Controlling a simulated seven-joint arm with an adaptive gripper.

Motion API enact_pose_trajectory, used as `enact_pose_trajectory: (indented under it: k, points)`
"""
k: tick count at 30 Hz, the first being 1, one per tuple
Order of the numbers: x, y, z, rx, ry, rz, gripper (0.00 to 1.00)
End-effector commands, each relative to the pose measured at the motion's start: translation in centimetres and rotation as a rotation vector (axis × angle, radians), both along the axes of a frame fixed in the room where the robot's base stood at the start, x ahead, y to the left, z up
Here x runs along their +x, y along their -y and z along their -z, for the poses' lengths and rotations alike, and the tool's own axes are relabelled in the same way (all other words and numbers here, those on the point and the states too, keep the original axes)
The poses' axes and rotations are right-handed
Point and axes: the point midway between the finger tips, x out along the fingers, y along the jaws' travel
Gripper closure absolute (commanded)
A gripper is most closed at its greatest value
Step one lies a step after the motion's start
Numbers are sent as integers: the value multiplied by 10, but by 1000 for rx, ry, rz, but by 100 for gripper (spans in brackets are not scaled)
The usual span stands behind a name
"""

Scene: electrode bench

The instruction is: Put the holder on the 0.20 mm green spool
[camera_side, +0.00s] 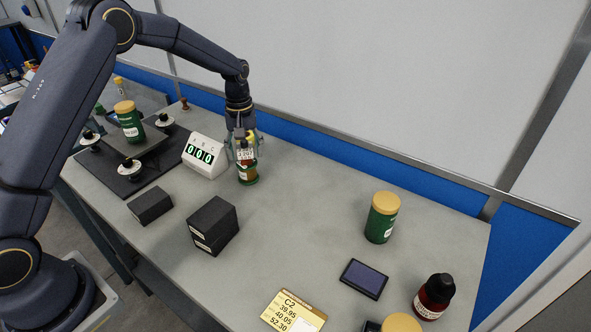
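My gripper (245,142) points down at the middle back of the bench, right of the digital display. Its fingers are on either side of a small piece with a white and red label (245,155); I cannot tell whether they press on it. Directly below is a green and brown cylinder (248,178), its top partly hidden by the gripper. Other green cylinders with tan tops stand on the platform at left (130,128) and on the right of the bench (380,222). Their labels are too small to read, so I cannot tell which is 0.20 mm or identify the holder.
A white display reading 000 (203,157) stands close left of my gripper. Black blocks (212,228) (150,205) lie in front. At right are a dark flat pad (364,279), a dark red bottle (433,298) and a yellow card (292,312). The bench middle is clear.

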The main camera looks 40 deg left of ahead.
Motion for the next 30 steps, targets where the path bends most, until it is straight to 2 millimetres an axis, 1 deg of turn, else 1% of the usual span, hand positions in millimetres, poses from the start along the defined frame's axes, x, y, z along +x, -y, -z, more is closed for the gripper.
enact_pose_trajectory:
  k: [9, 11, 13, 17, 21, 24, 27, 30]
  points:
    - [0, 0, -1, 0, 0, 0, 30]
    - [0, 0, -4, 0, 1, 0, 30]
    - [0, 0, -12, 0, 1, 0, 30]
    - [1, 0, -38, 1, 6, 0, 30]
    - [1, 0, -71, 1, 6, -1, 30]
    - [1, 0, -92, 1, 5, -1, 30]
    - [1, 0, -108, 1, 4, -1, 30]
    - [0, 0, -118, 1, 2, 0, 30]
